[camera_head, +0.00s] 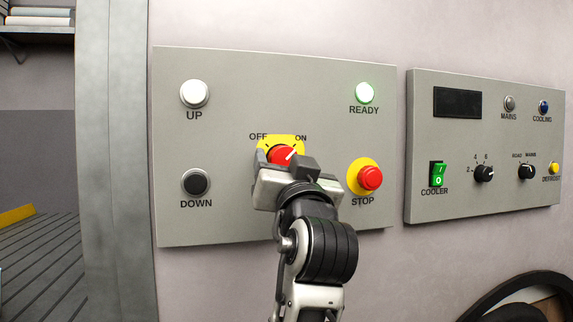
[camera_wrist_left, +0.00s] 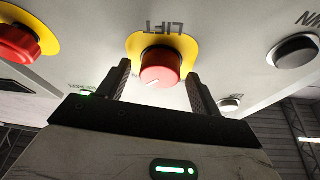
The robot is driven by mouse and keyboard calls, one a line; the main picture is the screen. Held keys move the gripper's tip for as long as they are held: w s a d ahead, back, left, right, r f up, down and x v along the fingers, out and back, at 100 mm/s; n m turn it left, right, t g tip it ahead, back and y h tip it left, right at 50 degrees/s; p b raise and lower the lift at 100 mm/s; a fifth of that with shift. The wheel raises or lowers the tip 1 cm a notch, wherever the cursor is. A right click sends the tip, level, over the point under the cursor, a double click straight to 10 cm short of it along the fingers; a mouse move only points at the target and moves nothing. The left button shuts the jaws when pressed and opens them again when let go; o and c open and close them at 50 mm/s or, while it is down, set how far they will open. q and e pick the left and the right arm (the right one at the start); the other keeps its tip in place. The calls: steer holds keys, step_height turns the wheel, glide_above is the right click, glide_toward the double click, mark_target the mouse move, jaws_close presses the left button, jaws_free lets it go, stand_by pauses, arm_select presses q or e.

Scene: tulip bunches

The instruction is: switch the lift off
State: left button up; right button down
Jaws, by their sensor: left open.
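The red rotary lift knob (camera_head: 279,156) sits on a yellow plate marked OFF at left and ON at right. Its white pointer line slants up to the right, toward ON. My left gripper (camera_head: 287,165) is in front of the knob and hides its lower part and the label below. In the left wrist view, which shows the panel upside down, the knob (camera_wrist_left: 160,68) lies between the two open fingers (camera_wrist_left: 158,72). Gaps show on both sides of the knob; whether a finger touches it I cannot tell. My right gripper is not in view.
On the same grey panel (camera_head: 230,80) are a white UP button (camera_head: 194,93), a black DOWN button (camera_head: 196,182), a lit green READY lamp (camera_head: 364,92) and a red STOP button (camera_head: 370,178) close right of my gripper. A cooler panel (camera_head: 450,200) is at right.

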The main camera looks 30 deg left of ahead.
arm_select(q)
steer(key=c, duration=1)
